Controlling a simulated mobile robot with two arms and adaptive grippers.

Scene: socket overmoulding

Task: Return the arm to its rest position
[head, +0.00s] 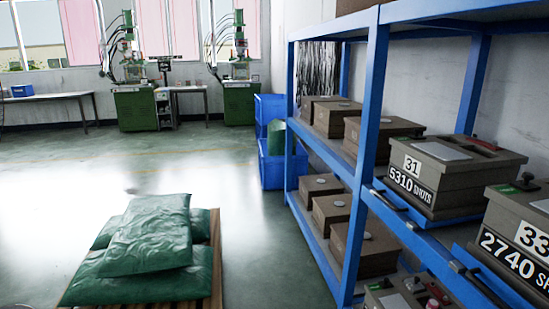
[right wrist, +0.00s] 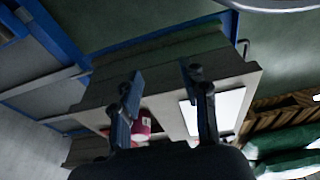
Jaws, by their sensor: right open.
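My right gripper (right wrist: 163,76) shows in the right wrist view, its two fingers spread apart with nothing between them. Beyond and around the fingers is a grey-brown mould box (right wrist: 170,85) with a red knob (right wrist: 142,124) and a white plate (right wrist: 222,112) on it. I cannot tell whether the fingers touch the box. Neither gripper shows in the head view, and my left gripper is in no view.
A blue shelf rack (head: 365,130) fills the right side, holding several mould boxes, including one marked 31 (head: 455,177) and one marked 33 (head: 515,235). A pallet (head: 216,255) with green bags (head: 150,240) stands front left. Floor in the middle is clear.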

